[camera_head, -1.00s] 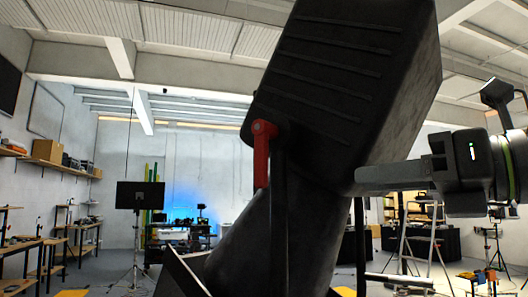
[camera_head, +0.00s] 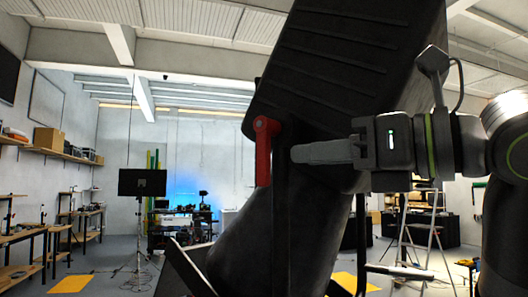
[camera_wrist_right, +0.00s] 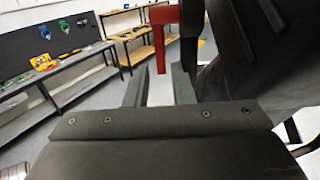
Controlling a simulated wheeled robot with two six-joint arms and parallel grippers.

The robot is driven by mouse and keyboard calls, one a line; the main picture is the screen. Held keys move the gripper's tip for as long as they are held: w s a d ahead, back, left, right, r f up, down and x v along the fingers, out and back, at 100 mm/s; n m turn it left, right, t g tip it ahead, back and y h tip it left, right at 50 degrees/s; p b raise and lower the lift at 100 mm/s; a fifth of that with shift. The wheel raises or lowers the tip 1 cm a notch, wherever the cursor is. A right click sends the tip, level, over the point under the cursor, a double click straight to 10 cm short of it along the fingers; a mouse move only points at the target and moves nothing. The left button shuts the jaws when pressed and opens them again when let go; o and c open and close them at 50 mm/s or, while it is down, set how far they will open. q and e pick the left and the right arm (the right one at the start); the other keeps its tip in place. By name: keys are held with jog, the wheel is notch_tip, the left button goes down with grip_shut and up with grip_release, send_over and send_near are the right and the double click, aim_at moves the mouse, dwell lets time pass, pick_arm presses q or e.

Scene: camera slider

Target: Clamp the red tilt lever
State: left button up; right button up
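The red tilt lever (camera_head: 263,152) hangs nearly vertical from a pivot at the lower left corner of the large black ribbed camera head (camera_head: 340,75). My right gripper (camera_head: 294,153) comes in from the right, its fingers level with the middle of the lever and apart from it. In the right wrist view the two fingers (camera_wrist_right: 160,68) are spread with nothing between them. The red lever (camera_wrist_right: 159,35) shows there beyond the fingertips, its lower end lined up with the gap. My left gripper is not in view.
A dark upright bar (camera_head: 281,200) stands just right of the lever, close to my fingertips. A thick dark column (camera_head: 260,250) slopes below the head. Shelves, a stand-mounted screen (camera_head: 142,183) and a stepladder (camera_head: 428,225) are farther back. The space left of the lever is clear.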

aim_at(268, 158)
jog(key=p+x, duration=0.2)
jog(key=x, duration=0.6)
jog(key=shift+w+a, duration=0.2)
jog(key=shift+a, duration=0.05)
jog(key=shift+c, duration=0.3)
grip_shut()
